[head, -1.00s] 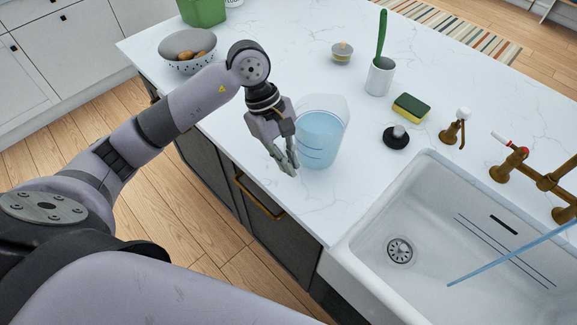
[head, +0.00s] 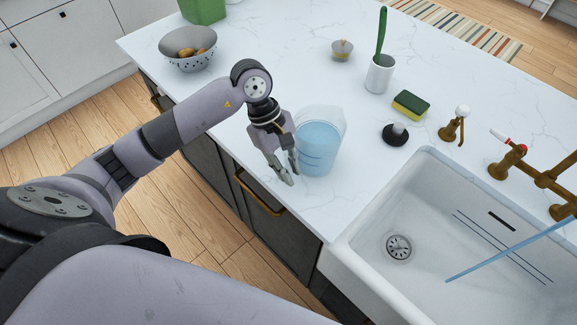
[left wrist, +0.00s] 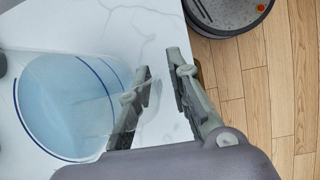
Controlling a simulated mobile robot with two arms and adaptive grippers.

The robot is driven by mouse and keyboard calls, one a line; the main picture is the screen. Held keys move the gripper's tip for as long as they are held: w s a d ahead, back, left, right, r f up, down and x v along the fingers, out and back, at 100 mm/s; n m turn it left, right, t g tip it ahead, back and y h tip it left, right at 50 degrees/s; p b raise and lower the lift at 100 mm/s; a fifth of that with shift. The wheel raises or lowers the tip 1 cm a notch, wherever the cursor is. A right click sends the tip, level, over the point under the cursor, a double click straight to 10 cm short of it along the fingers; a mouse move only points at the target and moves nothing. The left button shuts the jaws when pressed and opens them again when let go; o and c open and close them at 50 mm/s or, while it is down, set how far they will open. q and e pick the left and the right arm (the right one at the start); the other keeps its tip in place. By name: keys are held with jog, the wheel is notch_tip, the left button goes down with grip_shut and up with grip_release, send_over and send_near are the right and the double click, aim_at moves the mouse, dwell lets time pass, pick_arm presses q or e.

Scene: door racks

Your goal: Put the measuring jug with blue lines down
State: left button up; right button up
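The measuring jug with blue lines (head: 319,150) is clear and holds pale blue liquid. It stands upright, apparently on the white counter near its front edge. In the left wrist view the jug (left wrist: 68,105) fills the left side, its dark blue lines showing. My left gripper (head: 288,174) is beside the jug, on its left side in the head view. My right gripper is not in view.
The white sink (head: 452,274) with brass taps is at the right. A black stopper (head: 395,135), a sponge (head: 411,104) and a white cup with a green brush (head: 380,75) stand behind the jug. A colander (head: 190,49) is at the back left.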

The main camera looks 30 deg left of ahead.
pick_arm(q)
jog(key=shift+o, duration=0.9)
jog(key=shift+r, duration=0.25)
jog(key=b+v, duration=0.3)
jog(key=v, duration=0.8)
jog(key=shift+a+r+b, duration=0.2)
jog(key=shift+r+b, duration=0.1)
jog(key=shift+b, duration=0.05)
jog(key=shift+w, duration=0.1)
